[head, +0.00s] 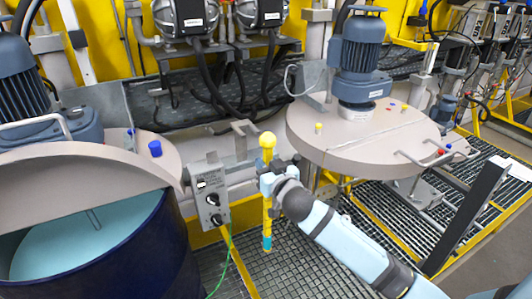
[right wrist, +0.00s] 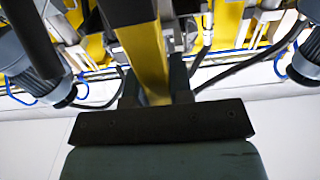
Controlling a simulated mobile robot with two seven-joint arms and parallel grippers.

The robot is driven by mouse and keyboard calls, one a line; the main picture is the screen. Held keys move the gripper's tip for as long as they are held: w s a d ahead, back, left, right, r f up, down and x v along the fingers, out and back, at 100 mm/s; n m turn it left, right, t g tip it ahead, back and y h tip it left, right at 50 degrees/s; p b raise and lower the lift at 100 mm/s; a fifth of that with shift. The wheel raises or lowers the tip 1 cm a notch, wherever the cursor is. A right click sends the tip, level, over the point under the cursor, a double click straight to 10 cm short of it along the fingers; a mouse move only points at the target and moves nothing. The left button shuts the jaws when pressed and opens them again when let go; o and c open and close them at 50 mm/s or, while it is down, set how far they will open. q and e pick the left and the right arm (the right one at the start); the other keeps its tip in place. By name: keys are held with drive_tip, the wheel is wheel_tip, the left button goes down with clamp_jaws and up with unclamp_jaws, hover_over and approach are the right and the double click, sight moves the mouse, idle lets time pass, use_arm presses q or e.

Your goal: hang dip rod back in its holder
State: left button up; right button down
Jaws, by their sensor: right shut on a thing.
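The dip rod (head: 267,212) is yellow with a ball on top and a teal lower end, and it hangs upright in front of the grey beam between the two drums. My right gripper (head: 267,181) is shut on its upper part, below the ball. In the right wrist view the yellow rod (right wrist: 146,55) runs between the fingers of my right gripper (right wrist: 156,88). A grey forked bracket (head: 243,127), which looks like the holder, sticks out just left of the ball. I cannot tell whether the rod touches it. My left gripper is out of view.
A grey control box (head: 209,197) with knobs and a green cable is left of the rod. An open dark blue drum (head: 150,262) stands at the left. A round lid (head: 345,138) with a blue motor (head: 358,58) is at the right. Grating (head: 300,265) lies below.

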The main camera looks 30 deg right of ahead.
drive_tip(key=w, duration=0.2)
drive_tip(key=w+b, duration=0.1)
drive_tip(key=w, duration=0.1)
drive_tip(key=w+f, duration=0.1)
drive_tip(key=w, duration=0.1)
drive_tip(key=shift+d, duration=0.2)
idle(0.4)
drive_tip(key=shift+w, duration=0.45)
drive_tip(key=shift+w+d+b, duration=0.1)
drive_tip(key=shift+w+b, duration=0.3)
drive_tip(key=shift+w, duration=0.85)
